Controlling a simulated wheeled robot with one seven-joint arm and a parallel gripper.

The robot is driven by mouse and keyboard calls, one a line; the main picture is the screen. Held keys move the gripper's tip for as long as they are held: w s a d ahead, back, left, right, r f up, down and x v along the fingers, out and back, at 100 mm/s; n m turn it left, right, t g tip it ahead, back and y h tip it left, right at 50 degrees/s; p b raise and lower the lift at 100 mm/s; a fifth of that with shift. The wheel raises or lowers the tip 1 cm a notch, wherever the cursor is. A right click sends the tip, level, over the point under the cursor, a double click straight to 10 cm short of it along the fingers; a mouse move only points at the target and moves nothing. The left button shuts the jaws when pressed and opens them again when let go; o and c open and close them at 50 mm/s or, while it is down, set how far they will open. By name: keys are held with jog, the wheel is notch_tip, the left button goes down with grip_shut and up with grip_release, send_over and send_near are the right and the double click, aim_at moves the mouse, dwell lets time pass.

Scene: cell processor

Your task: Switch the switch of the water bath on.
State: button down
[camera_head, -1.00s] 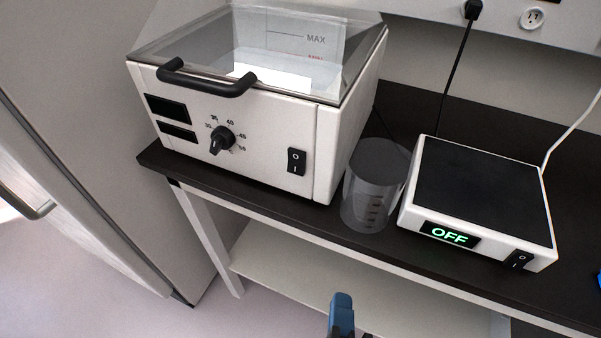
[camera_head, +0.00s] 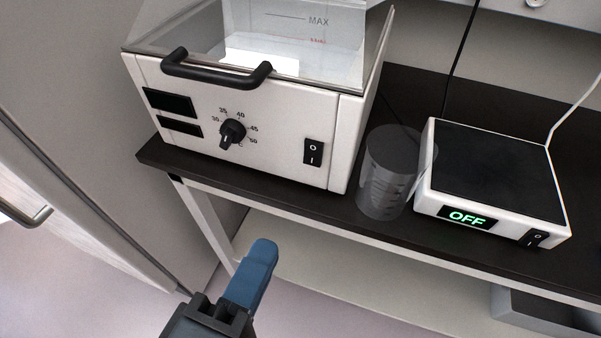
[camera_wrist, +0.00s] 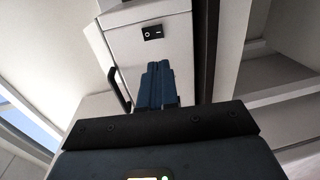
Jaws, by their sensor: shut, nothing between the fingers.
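The water bath (camera_head: 265,115) is a white box with a clear lid, a black handle, a dial and two dark displays. Its black rocker switch (camera_head: 313,152), marked O and I, is on the lower right of the front panel. The switch also shows in the wrist view (camera_wrist: 152,32), beyond my fingertips. My gripper (camera_head: 262,252) is below and in front of the bench, left of and lower than the switch, apart from it. Its blue fingers are shut together and empty; they also show in the wrist view (camera_wrist: 158,68).
A clear beaker (camera_head: 385,185) stands right of the water bath. A white hot plate (camera_head: 425,190) reading OFF, with its own rocker switch (camera_head: 535,238), is further right. The dark bench top (camera_head: 400,95) ends at a front edge above a lower shelf. A cabinet is at left.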

aim_at(311, 163)
jog(key=shift+w, duration=0.1)
jog(key=p+x, duration=0.2)
jog(key=x, duration=1.1)
jog(key=shift+w+d+f+p, duration=0.1)
jog(key=shift+w+d+p, duration=0.1)
jog(key=shift+w+p, duration=0.15)
jog(key=shift+w+d+f+b, duration=0.15)
jog(key=shift+w+f+b, duration=0.05)
jog(key=shift+b, duration=0.45)
jog(key=shift+r, duration=0.15)
